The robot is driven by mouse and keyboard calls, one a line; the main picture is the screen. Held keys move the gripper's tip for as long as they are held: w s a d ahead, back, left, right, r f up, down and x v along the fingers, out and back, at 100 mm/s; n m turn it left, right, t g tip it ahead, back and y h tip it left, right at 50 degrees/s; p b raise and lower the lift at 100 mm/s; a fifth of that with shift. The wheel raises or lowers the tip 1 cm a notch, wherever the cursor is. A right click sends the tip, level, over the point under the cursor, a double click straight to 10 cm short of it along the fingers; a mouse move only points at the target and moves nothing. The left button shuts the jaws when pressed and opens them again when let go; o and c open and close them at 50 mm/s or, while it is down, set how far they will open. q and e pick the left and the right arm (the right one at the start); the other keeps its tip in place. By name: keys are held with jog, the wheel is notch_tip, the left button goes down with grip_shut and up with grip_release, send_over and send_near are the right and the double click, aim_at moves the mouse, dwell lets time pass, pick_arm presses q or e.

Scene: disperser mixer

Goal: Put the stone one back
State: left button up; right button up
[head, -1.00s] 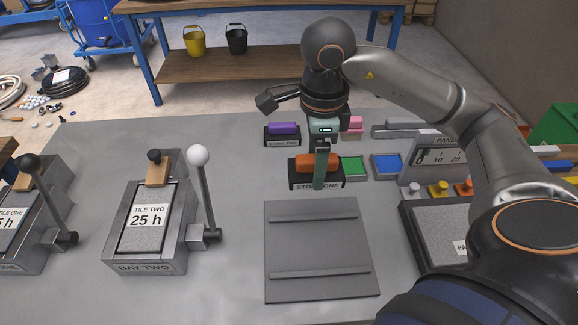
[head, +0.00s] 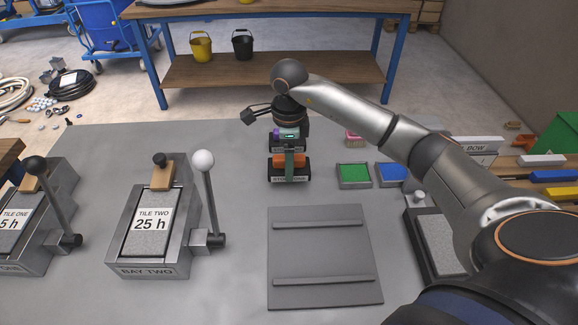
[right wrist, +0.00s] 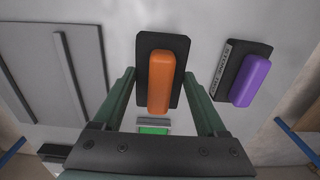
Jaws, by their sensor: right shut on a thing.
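Stone one is a black block with an orange top (head: 292,160). In the right wrist view its orange top (right wrist: 162,82) lies between the two green fingers of my right gripper (right wrist: 162,85). In the head view my right gripper (head: 289,165) reaches down over the block and is shut on it. The "STONE ONE" label is partly covered by a finger. Whether the block touches the table cannot be told. Stone two, black with a purple top (right wrist: 251,80), stands beside it in the right wrist view; in the head view it is just behind, partly hidden. My left gripper is not in view.
A green pad (head: 354,171) and a blue pad (head: 391,173) lie to the right, with a pink block (head: 354,139) behind. A grey ribbed plate (head: 320,245) lies in front. Bay two (head: 150,235) with its white-knobbed lever stands left. The table between is clear.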

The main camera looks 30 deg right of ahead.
jog(key=shift+f, duration=1.1)
jog(key=shift+f, duration=0.2)
jog(key=o, duration=1.4)
jog(key=shift+r, duration=0.1)
notch_tip(320, 180, up, 12)
jog(key=shift+r, duration=0.1)
